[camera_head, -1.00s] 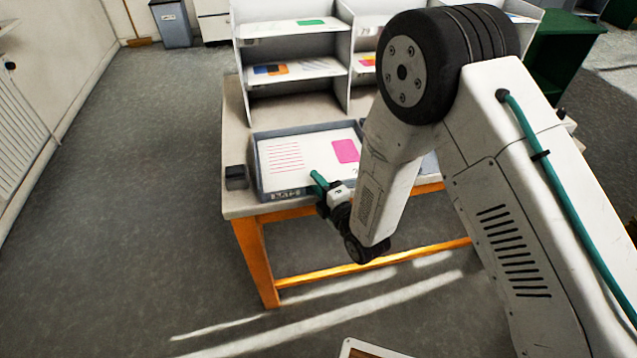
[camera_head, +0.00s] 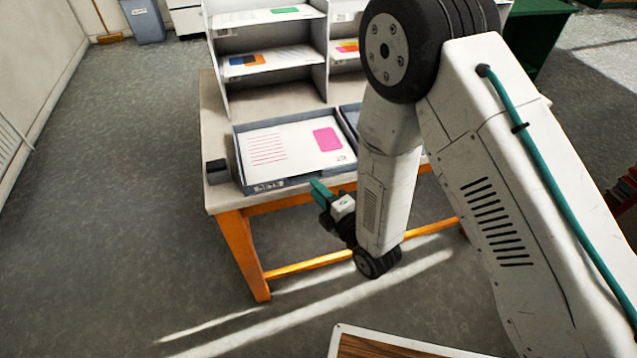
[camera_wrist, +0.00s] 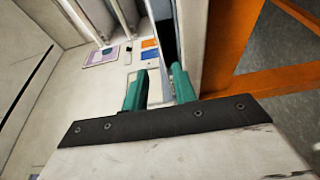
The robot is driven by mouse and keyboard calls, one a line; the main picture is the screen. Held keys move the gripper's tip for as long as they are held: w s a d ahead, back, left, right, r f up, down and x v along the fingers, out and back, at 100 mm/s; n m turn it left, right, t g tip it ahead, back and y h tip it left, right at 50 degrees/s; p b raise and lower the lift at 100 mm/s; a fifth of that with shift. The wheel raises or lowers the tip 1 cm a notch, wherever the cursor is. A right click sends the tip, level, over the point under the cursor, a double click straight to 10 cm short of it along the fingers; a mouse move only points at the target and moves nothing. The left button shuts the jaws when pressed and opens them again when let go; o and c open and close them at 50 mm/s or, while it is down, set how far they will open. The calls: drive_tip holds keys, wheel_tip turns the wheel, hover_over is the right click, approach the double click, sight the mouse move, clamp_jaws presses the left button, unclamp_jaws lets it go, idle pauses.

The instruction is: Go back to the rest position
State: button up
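My gripper (camera_head: 320,191) has teal fingers and is in front of the table's near edge, just below the front wall of the tray. In the wrist view my gripper (camera_wrist: 160,72) shows its two fingers apart with a gap and nothing between them. The tray (camera_head: 262,186) is grey-blue and holds a white sheet (camera_head: 285,150) with red lines and a pink patch. My forearm hides part of the table to the right of the tray.
The table (camera_head: 222,196) has a pale top and orange legs. A shelf unit (camera_head: 225,60) with printed sheets stands on it. A small dark block (camera_head: 216,170) sits left of the tray. A wood-topped surface (camera_head: 375,347) is at the bottom edge. Floor at left is clear.

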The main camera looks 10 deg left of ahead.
drive_tip(key=s+d+f+m+g+h, duration=0.2)
drive_tip(key=d+f+m+g+h, duration=0.45)
drive_tip(key=f+m+h, duration=0.2)
drive_tip(key=s+d+r+m+g+h, duration=0.3)
drive_tip(key=d+r+m, duration=0.3)
drive_tip(key=d+r, duration=0.4)
drive_tip(key=s+d+r+m+g+h, duration=0.25)
drive_tip(key=d+r+m, duration=0.35)
drive_tip(key=d+r, duration=0.35)
drive_tip(key=s+d+r+m+t, duration=0.1)
drive_tip(key=s+d+r+m, duration=0.2)
drive_tip(key=s+d+r, duration=0.3)
drive_tip(key=s+d+r+m, duration=0.4)
drive_tip(key=s+d+r, duration=0.3)
drive_tip(key=r, duration=0.6)
drive_tip(key=shift+s+d+r+t, duration=0.15)
drive_tip(key=shift+s+r+t, duration=0.2)
drive_tip(key=shift+s, duration=0.25)
